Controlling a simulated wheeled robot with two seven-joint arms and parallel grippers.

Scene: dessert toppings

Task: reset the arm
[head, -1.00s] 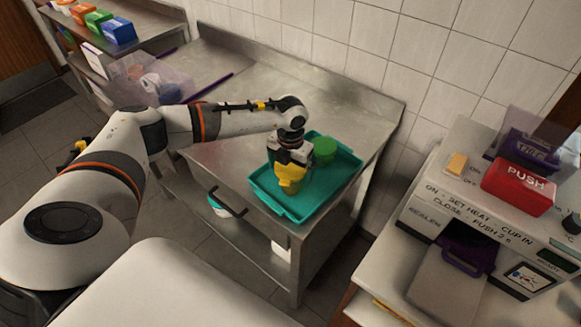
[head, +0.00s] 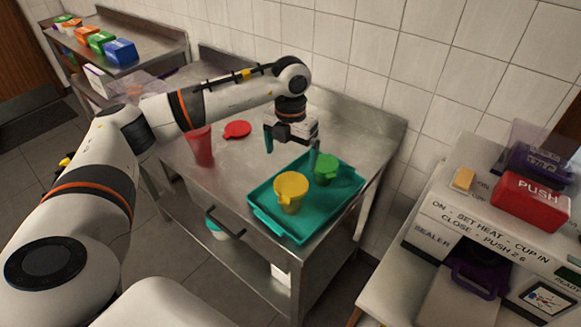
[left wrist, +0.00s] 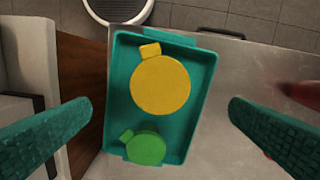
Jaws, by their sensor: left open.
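My left gripper (head: 291,146) is open and empty, raised above the steel table near the back edge of the teal tray (head: 262,216). A yellow lidded cup (head: 290,190) and a green lidded cup (head: 325,170) stand upright in the tray. In the left wrist view the gripper's teal fingers (left wrist: 160,128) are spread wide, with the yellow cup (left wrist: 160,86), the green cup (left wrist: 146,149) and the tray (left wrist: 191,120) below, between them. My right gripper is not in view.
A red cup (head: 201,146) and a red lid (head: 237,129) are on the steel table (head: 225,180), left of the tray. A sealer machine with a red PUSH block (head: 530,200) stands at the right. A shelf with colored boxes (head: 120,51) is at the back left.

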